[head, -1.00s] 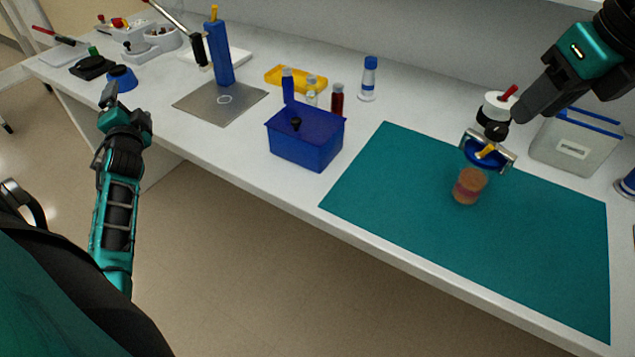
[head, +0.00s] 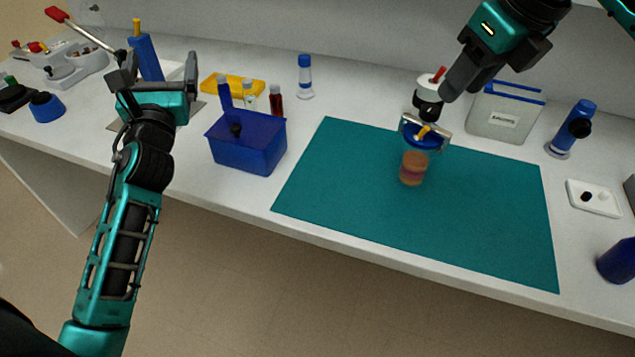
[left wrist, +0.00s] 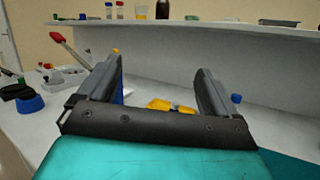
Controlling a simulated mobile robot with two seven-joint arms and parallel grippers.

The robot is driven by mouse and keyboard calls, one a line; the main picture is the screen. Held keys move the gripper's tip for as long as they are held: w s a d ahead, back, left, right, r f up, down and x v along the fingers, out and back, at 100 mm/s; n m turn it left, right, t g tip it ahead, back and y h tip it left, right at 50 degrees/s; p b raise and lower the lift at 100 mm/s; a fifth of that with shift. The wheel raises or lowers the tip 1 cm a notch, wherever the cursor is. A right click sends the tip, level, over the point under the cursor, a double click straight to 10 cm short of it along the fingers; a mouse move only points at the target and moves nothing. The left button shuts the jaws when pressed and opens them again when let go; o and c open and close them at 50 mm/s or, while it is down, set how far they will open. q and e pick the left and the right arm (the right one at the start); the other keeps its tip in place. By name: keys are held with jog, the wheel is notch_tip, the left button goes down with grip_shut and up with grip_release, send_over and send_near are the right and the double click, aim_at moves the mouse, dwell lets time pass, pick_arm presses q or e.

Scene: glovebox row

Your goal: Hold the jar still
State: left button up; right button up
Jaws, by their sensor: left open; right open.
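The jar (head: 413,168) stands upright on the teal mat (head: 330,190) in the head view. It is clear with orange-brown contents, and a blue lid with a metal clip and yellow tab (head: 424,134) is at its top. My right gripper (head: 447,92) is open just above and behind the lid; whether it touches anything is unclear. My left gripper (head: 157,75) is open and empty, raised over the left part of the bench, well left of the jar. Its two fingers also show in the left wrist view (left wrist: 160,90), with nothing between them.
A blue box (head: 245,150) stands between my left gripper and the mat. Behind it are a yellow tray (head: 232,86) and small vials. A grey container (head: 503,116) stands behind the mat, and a blue bottle (head: 573,128) is right of it. The mat's left half is clear.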

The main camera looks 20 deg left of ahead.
pick_arm(q)
jog(key=w+d+f+m+h, duration=0.1)
jog(key=d+h, duration=0.1)
jog(key=d, duration=0.1)
jog(key=w+d+f+m+t+h, duration=0.1)
jog(key=d+h, duration=0.1)
jog(key=d, duration=0.1)
jog(key=w+d+f+m+h, duration=0.1)
jog(key=w+d+h, duration=0.1)
jog(key=d, duration=0.1)
jog(key=shift+d+f, duration=0.15)
jog(key=shift+d, duration=0.15)
jog(key=w+d+f+m+h, duration=0.1)
jog(key=d+f+m+h, duration=0.3)
jog(key=d, duration=0.5)
jog(key=m+g+h, duration=0.3)
jog(key=g+h, duration=0.1)
jog(key=h, duration=0.5)
send_near(417, 157)
jog(key=shift+w+a+f, duration=0.25)
jog(key=shift+a+f, duration=0.1)
jog(key=shift+f, duration=0.25)
jog(key=shift+w+a+f, duration=0.3)
jog(key=shift+a+f, duration=0.1)
jog(key=shift+f, duration=0.15)
jog(key=x, duration=1.2)
jog(key=shift+w+d+f, duration=0.1)
jog(key=shift+w+d, duration=0.05)
jog(key=shift+d, duration=0.2)
jog(key=shift+c, duration=0.2)
